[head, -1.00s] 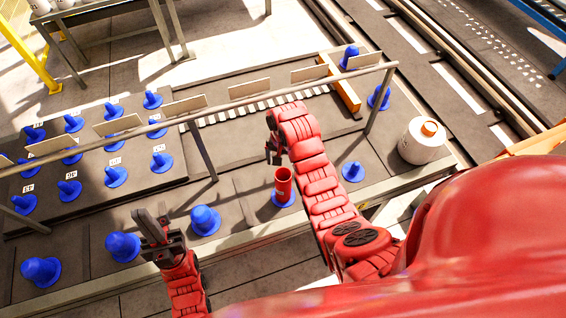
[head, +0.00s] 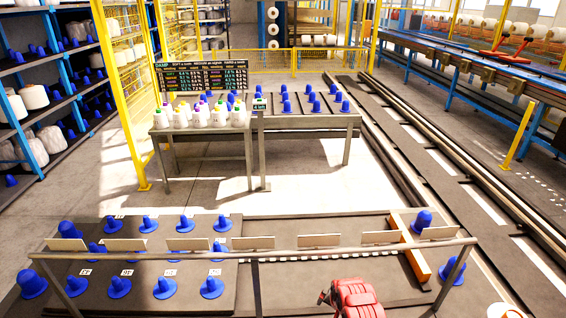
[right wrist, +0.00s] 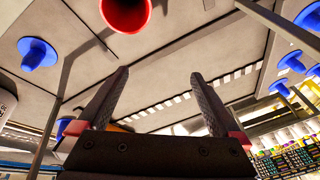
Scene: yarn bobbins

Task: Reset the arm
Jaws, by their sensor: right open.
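My left gripper is out of view.
The front table (head: 330,285) holds several blue cones (head: 165,288) at its left, behind a metal rail (head: 270,254). An orange bar (head: 412,250) lies at its right. A back table (head: 205,130) carries white bobbins (head: 200,116). A blue cone (right wrist: 38,53) also shows in the right wrist view.

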